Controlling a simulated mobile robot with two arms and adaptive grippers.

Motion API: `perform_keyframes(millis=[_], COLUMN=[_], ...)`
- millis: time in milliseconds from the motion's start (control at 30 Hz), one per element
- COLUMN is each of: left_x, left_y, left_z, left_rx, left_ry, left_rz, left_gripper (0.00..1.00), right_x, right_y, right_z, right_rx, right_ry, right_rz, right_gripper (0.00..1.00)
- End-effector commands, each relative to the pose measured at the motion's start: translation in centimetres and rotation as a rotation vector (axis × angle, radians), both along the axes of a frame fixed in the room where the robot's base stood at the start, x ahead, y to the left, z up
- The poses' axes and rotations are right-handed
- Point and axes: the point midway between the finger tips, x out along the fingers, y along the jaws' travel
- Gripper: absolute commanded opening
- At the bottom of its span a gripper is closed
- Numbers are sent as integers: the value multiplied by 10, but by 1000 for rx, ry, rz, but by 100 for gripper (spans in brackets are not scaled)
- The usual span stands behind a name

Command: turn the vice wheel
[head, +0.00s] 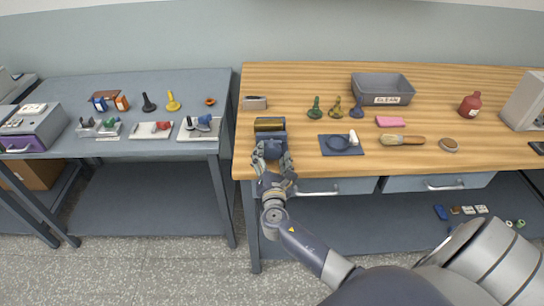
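The vice (270,137) is a blue-grey body with a dark and brass-coloured block on top, at the front left edge of the wooden bench. My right gripper (272,157) is right in front of the vice, at its near face. Its fingers stand apart on either side of a dark part there. The vice wheel is not clearly visible; the gripper covers the place in front of the vice. I cannot tell whether the fingers touch or grip the wheel. My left gripper is not in view.
The wooden bench (320,80) holds a blue mat (329,150), a brush (401,140), a grey "CLEAN" bin (383,84) and a red bottle (470,105). Drawers with handles (446,184) lie below its front edge. A grey table (60,92) with small parts stands left, across a narrow gap.

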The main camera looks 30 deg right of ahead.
Motion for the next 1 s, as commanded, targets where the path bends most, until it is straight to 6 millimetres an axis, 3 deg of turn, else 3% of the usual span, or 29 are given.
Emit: perform_keyframes(millis=[267, 700, 1000], left_x=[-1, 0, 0], left_y=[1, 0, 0], left_z=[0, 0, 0], left_rx=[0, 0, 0], left_ry=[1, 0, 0], left_rz=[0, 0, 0], left_gripper=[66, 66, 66], right_x=[-8, -82, -102], right_y=[5, 50, 63], right_z=[-1, -1, 0], right_rx=[2, 2, 1], right_ry=[1, 2, -1], right_rz=[1, 1, 0], right_gripper=[68, 68, 68])
